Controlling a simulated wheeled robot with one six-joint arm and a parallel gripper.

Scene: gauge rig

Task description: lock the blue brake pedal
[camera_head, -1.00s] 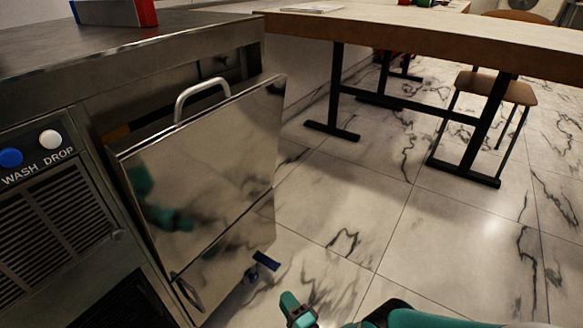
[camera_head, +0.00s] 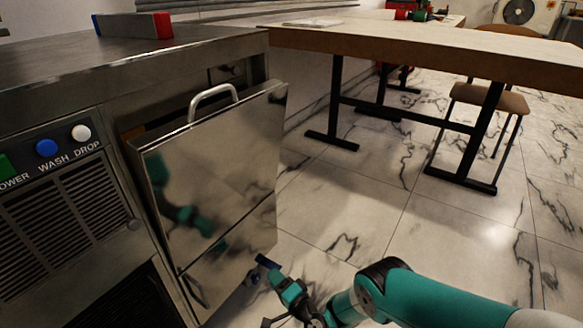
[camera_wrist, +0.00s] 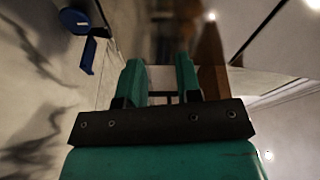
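The blue brake pedal (camera_head: 267,262) is a small blue bar low by the floor, near the bottom right corner of the steel door. In the wrist view the blue bar (camera_wrist: 87,56) is at the upper left, next to a round blue part (camera_wrist: 75,20). My gripper (camera_head: 277,277) is green and appears right beside the pedal in the head view. In the wrist view my gripper (camera_wrist: 159,68) has its two fingers apart with nothing between them. The pedal lies outside the fingers, to their left. Whether the gripper touches it cannot be told.
A steel machine with a tilted door panel (camera_head: 212,165), handles and a button panel (camera_head: 50,150) stands on the left. A long table (camera_head: 420,49) and a chair (camera_head: 490,97) are at the back right. The marble floor (camera_head: 350,215) between is clear.

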